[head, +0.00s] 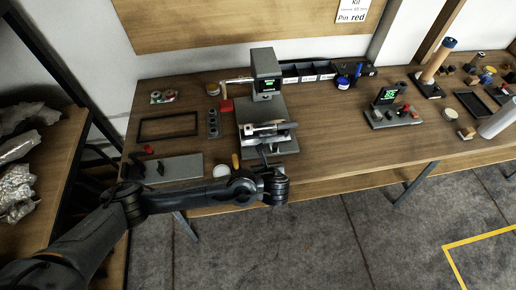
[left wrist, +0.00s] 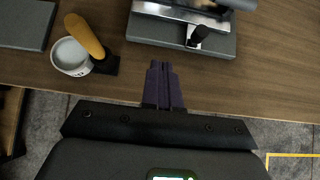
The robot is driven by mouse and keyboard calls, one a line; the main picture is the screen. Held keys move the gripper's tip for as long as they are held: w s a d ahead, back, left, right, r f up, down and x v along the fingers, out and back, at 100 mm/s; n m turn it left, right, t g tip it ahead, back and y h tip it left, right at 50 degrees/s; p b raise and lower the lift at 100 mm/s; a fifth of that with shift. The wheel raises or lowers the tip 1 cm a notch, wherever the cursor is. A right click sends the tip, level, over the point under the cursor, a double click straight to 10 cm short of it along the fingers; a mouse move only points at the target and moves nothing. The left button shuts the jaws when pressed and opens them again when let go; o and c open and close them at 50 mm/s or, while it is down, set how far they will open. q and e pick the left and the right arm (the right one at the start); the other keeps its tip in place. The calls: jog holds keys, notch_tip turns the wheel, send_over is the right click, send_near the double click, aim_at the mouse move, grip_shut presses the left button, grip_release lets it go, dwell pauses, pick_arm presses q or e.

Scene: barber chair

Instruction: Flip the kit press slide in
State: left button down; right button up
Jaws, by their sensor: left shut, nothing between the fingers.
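The kit press (head: 262,75) stands at the middle of the bench, with a grey upright head and a small green display. Its slide (head: 268,131) sits on the grey base at the front, toward the bench edge. In the left wrist view the front of the press base (left wrist: 160,34) shows at the top, with a black knob (left wrist: 199,35) on a metal bracket. My left gripper (head: 263,155) is just in front of the slide. In the left wrist view its fingers (left wrist: 164,65) are shut and empty, apart from the knob. My right gripper is not in view.
A white cup (head: 221,171) and a yellow-handled tool (head: 236,161) stand left of the press; the tool (left wrist: 85,36) also shows in the left wrist view. A grey plate (head: 174,168) lies farther left. A green-display device (head: 388,100) stands right, with bare bench between.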

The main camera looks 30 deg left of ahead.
pick_arm(q)
jog(key=shift+f, duration=0.1)
jog(key=b+x, duration=0.2)
jog(key=x, duration=0.8)
jog(key=shift+a+f, duration=0.1)
jog(key=shift+a, duration=0.05)
jog(key=shift+w+a, duration=0.6)
jog(key=shift+w, duration=0.35)
jog(key=shift+w+a, duration=0.45)
jog(key=shift+w, duration=0.15)
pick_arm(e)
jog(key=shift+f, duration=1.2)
